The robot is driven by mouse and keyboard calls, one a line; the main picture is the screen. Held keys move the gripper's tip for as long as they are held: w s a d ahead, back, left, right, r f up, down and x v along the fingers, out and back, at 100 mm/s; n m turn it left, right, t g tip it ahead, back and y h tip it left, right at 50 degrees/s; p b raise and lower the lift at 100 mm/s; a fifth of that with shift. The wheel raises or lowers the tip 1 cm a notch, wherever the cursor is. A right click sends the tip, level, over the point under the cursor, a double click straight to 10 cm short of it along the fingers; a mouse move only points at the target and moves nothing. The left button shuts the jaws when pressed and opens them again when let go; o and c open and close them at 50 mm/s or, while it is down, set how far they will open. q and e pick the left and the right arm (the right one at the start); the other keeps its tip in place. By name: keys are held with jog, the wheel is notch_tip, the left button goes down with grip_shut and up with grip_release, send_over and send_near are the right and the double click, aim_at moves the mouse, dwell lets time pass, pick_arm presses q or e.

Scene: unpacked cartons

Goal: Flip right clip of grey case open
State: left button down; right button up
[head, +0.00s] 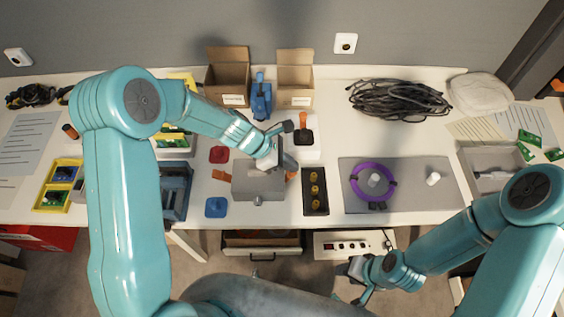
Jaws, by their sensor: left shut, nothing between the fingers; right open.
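The grey case (258,188) sits on the table near its front edge, left of centre. An orange clip (221,175) sticks out at its left side. The right orange clip (291,175) shows at its right side, partly hidden by my gripper; I cannot tell its exact angle. My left gripper (286,164) is shut and empty, over the case's right rear part, close to the right clip. I cannot tell whether it touches the clip. My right gripper (358,282) is open and empty, in front of the table's edge, away from the case.
A black tray with brass-coloured parts (315,205) stands right of the case. A blue piece (216,207) and a red piece (219,154) lie to its left. Open cartons (228,75) stand behind. A grey mat (430,199) with a purple ring (392,183) lies further right.

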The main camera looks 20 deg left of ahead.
pick_arm(q)
jog(key=shift+w+d+f, duration=0.2)
jog(key=shift+w+d, duration=0.05)
jog(key=shift+d, duration=0.45)
jog(key=shift+s+a, duration=0.1)
jog(key=shift+a, duration=0.05)
jog(key=shift+s+a+f+b, duration=0.15)
jog(key=shift+a+f+b, duration=0.15)
jog(key=shift+a+b, duration=0.25)
jog(key=shift+r, duration=0.1)
